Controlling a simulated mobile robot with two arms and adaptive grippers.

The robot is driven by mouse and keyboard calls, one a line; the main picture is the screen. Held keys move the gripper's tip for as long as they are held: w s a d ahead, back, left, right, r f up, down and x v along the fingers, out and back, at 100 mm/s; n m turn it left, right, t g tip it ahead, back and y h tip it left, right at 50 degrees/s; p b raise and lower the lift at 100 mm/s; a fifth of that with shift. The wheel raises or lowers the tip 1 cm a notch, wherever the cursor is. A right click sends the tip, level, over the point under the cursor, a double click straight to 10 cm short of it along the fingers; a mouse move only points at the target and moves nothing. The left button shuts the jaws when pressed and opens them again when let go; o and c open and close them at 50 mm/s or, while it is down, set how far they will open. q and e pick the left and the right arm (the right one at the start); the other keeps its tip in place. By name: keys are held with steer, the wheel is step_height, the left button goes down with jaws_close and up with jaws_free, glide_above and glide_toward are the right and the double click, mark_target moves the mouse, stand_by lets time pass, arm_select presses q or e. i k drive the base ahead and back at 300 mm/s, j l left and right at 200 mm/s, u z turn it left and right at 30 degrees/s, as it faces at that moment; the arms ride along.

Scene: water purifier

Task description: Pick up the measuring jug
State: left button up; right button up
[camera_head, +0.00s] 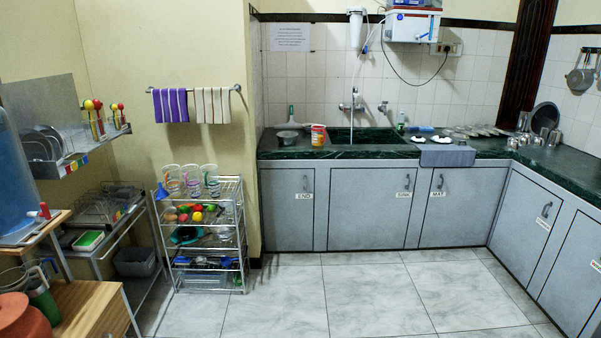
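I cannot tell for certain which object is the measuring jug. Three clear vessels with coloured patterns, the middle one here (191,181), stand upright on top of the wire rack; they are too small to tell whether one is a jug. An orange and white container (318,135) stands on the green counter left of the sink, beside a small grey bowl (287,138). Neither of my grippers shows in this view, so nothing is seen being held.
The wire rack (241,240) holds coloured fruit-like items. A blue tank (12,185) with a red tap stands at the left. The sink (370,136) is in the dark green counter, with several metal vessels at its right corner. The tiled floor (370,300) is clear.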

mark_target(318, 130)
steer(key=i, duration=1.95)
